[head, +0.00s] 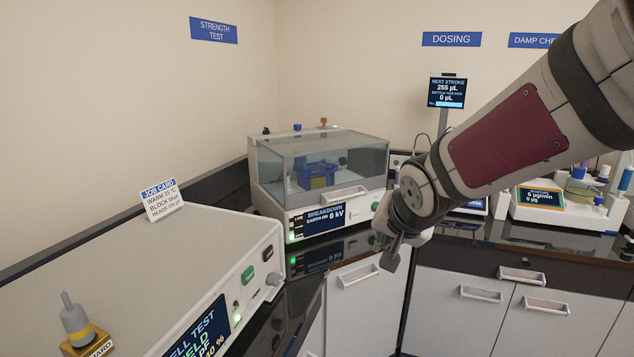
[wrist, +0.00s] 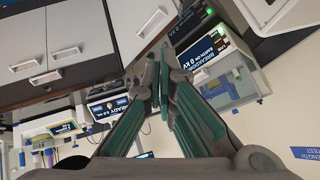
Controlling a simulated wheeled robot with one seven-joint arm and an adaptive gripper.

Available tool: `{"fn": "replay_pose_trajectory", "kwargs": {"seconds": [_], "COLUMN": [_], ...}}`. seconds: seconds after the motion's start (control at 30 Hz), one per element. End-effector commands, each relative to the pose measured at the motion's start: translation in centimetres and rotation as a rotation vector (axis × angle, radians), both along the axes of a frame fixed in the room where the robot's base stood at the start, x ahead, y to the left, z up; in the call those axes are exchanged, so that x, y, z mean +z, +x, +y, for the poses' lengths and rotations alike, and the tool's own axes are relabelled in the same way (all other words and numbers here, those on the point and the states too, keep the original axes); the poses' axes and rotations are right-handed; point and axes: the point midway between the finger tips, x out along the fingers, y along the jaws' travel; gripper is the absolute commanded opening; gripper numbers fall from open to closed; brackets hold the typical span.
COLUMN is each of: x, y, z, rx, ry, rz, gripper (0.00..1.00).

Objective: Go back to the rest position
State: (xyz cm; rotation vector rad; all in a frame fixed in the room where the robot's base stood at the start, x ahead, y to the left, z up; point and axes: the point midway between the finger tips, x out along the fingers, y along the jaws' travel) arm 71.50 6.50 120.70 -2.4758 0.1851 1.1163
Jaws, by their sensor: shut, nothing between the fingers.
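My gripper (head: 391,254) hangs in front of the corner of the counter in the head view, pointing down and apart from everything around it. In the wrist view its two green-padded fingers (wrist: 167,85) are shut with nothing between them. My arm reaches in from the right in the head view and hides part of the dosing area. The breakdown tester (head: 330,215) stands behind and left of my gripper, its clear lid closed and its screen reading 0 kV. It also shows in the wrist view (wrist: 240,92).
A cell test unit (head: 246,262) fills the left front, with a job card (head: 162,199) on top and a grey-and-yellow part (head: 76,322) near its edge. A dosing screen (head: 447,92) stands at the back. Cabinet drawers (head: 480,293) front the right counter. The air before them is clear.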

Motion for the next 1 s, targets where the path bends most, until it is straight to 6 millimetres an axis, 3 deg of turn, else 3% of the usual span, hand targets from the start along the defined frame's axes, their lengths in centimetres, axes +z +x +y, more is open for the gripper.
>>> {"fn": "replay_pose_trajectory", "kwargs": {"seconds": [0.1,0.3,0.5,0.6,0.77,1.0], "x": [2.3,4.1,4.2,3.9,3.5,3.4], "y": [-4.7,-13.2,-21.4,-24.3,-26.7,-27.1], "z": [-2.5,-5.5,-6.7,-6.8,-6.7,-6.6], "rx": [0.025,0.098,0.214,0.27,0.325,0.336], "ry": [-0.102,-0.222,-0.277,-0.287,-0.291,-0.293], "rz": [0.031,0.117,0.199,0.227,0.248,0.253], "gripper": [0.0,0.0,0.0,0.0,0.0,0.0]}}
